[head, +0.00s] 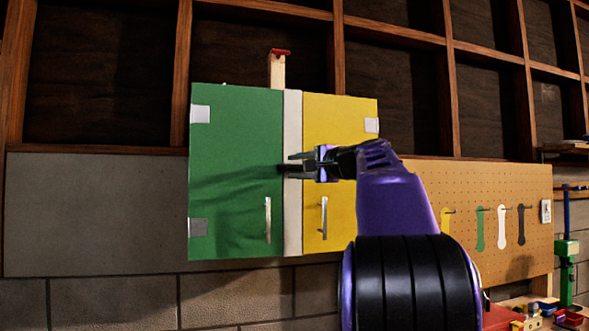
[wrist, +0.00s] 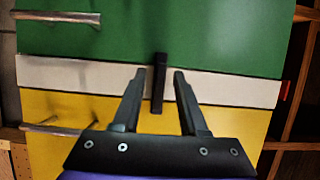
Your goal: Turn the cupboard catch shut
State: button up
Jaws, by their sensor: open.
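The cupboard has a green door (head: 232,150) on the left and a yellow door (head: 345,118) on the right, with a white strip (head: 292,120) between them. Both doors look closed. The catch is a narrow black bar (wrist: 159,80) lying across the white strip, its ends over the green and yellow sides. In the head view the catch (head: 283,168) is partly hidden by my gripper. My gripper (wrist: 160,75) is open, with one finger on each side of the bar and visible gaps to both. Depth to the bar is unclear.
Metal handles stand out from the green door (head: 268,220) and the yellow door (head: 324,217), below the catch. A pegboard (head: 430,185) with hanging tools is on the right. Wooden shelving (head: 390,30) is behind and above.

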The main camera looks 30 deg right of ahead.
jog(key=s+d+b, duration=0.2)
jog(key=s, duration=1.4)
jog(key=shift+s, duration=0.2)
jog(key=shift+d, duration=0.1)
